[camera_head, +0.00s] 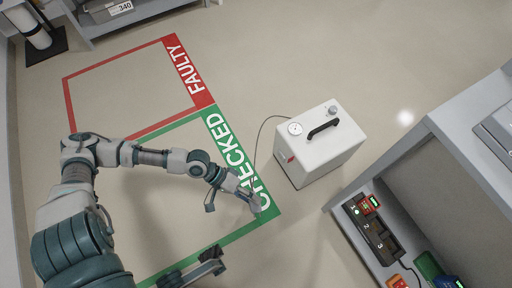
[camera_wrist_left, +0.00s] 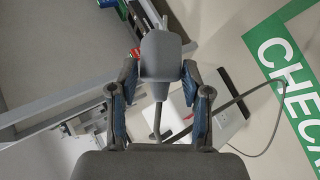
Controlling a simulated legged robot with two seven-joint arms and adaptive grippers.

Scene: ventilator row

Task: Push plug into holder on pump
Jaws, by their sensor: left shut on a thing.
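A dark cable (camera_head: 258,143) runs from the pump towards this gripper. The holder cannot be made out clearly. My right gripper (camera_head: 204,266) is low in the head view, its jaws unclear.
Floor zones are outlined in red, marked FAULTY (camera_head: 184,68), and green, marked CHECKED (camera_head: 231,145). A grey bench (camera_head: 440,130) at the right holds a black numbered charger (camera_head: 372,232). A shelf (camera_head: 135,17) stands at the back. Open floor surrounds the pump.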

